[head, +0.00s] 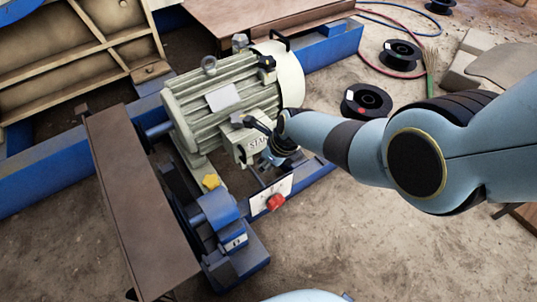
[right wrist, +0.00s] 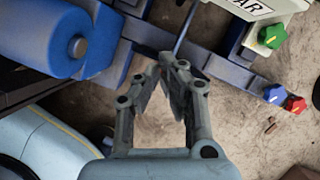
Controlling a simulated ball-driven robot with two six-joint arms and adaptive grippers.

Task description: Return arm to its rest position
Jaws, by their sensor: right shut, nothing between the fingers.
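My right arm reaches in from the right in the head view, and its gripper (head: 270,148) is in front of the terminal box (head: 238,143) of the cream motor (head: 220,100). The arm hides part of the box's lettering. In the right wrist view the fingers of my right gripper (right wrist: 170,75) come together with nothing between them. They appear over blue framework (right wrist: 150,32) and bare ground. I cannot tell whether the tips touch anything. My left gripper is not in view.
The wrist view shows a green knob (right wrist: 272,36) and a red knob (right wrist: 296,104). Black spools (head: 367,101) lie behind the arm. Ground at the lower right is mostly clear.

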